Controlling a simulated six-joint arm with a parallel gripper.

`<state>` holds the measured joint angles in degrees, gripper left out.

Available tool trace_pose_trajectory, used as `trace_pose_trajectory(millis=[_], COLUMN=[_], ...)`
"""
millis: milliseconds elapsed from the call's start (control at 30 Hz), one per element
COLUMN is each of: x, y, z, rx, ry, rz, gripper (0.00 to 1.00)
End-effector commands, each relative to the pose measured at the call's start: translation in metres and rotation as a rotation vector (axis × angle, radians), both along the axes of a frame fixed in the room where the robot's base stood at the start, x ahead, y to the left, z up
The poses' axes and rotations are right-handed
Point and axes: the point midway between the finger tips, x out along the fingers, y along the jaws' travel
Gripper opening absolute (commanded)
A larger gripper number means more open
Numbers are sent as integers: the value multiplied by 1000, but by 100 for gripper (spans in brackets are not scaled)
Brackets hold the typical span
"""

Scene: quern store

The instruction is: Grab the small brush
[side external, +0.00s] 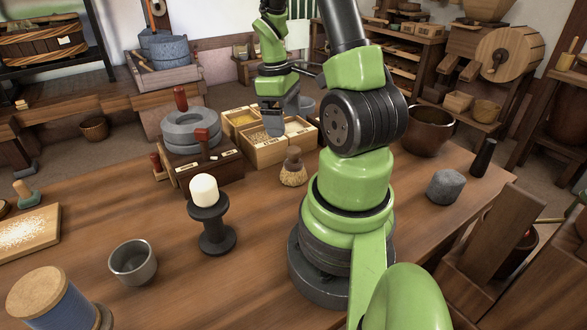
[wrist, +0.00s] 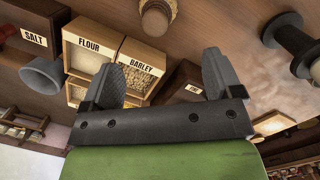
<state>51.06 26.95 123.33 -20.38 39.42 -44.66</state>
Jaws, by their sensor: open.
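The small brush (side external: 293,173) stands upright on the table, with a dark wooden knob on top and pale, straw-coloured bristles below. It also shows at the top edge of the wrist view (wrist: 156,16), partly cut off. My gripper (side external: 274,128) is open and empty. It hangs over the divided wooden box, behind and a little left of the brush in the side view. In the wrist view both fingers (wrist: 163,75) are spread apart, with the brush beyond them and not between them.
The wooden box (side external: 268,155) holds grain and flour; its labels read FLOUR and BARLEY. A stone quern (side external: 190,131) stands left of it. A candle holder (side external: 211,228), a grey cup (side external: 132,262) and a grey stone (side external: 445,186) stand apart.

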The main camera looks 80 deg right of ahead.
Motion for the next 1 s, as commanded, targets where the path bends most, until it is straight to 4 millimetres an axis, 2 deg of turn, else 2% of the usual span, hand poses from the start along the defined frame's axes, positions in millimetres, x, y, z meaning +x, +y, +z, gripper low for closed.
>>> trace_pose_trajectory(millis=[100,300,567,833,1000], x=[-10,-16,-18,-19,-20], y=[-7,-6,-6,-4,-4], z=[-14,-43,-65,-102,-113], rx=[28,38,33,34,32], ry=[28,35,31,33,28], rz=[12,18,18,18,17], gripper=[85,85,85,85,85])
